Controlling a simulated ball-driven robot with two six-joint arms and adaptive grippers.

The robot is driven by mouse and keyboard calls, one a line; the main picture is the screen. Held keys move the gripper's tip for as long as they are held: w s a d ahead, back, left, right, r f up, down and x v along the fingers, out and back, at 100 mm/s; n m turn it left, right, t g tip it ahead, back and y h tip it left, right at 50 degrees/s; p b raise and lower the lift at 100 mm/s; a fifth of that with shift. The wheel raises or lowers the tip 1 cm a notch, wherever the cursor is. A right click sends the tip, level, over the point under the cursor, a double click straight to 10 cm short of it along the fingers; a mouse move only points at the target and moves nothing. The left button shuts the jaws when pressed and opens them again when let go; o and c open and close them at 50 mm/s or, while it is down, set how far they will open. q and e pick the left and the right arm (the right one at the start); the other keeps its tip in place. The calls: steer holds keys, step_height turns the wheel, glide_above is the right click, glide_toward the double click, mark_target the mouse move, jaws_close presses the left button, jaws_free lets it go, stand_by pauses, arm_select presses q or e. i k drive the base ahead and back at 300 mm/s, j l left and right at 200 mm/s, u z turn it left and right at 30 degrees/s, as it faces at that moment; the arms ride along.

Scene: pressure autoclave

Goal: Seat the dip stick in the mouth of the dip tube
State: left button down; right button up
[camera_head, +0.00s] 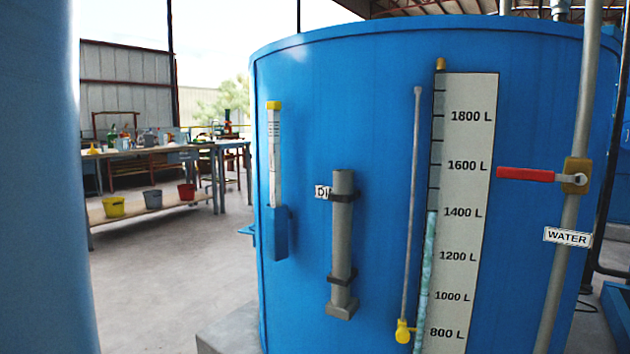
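The dip stick (275,160) is a pale graduated strip with a yellow top. It stands upright with its lower end inside a blue holder (279,240) on the tank's front. The dip tube (342,235) is a grey upright pipe to the right of it, held to the tank by two dark clamps. Its top end is at about the height of the middle of the stick, and the inside of its mouth cannot be seen. A label beside the tube is partly hidden behind it. Neither of my grippers is in view.
The large blue tank (385,130) carries a level scale (468,180) with a sight glass, a thin grey rod and a yellow valve (403,331). A red-handled valve (525,174) is on the water pipe at right. A workbench (150,150) stands behind left; floor there is clear.

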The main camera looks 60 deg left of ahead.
mark_target(341, 306)
steer(key=u, duration=2.05)
steer(key=i+j+z, duration=0.15)
steer(key=z, duration=0.2)
steer(key=i+j+z, duration=0.1)
steer(key=j+z, duration=0.65)
steer(key=i+l, duration=0.05)
steer(key=l, duration=0.05)
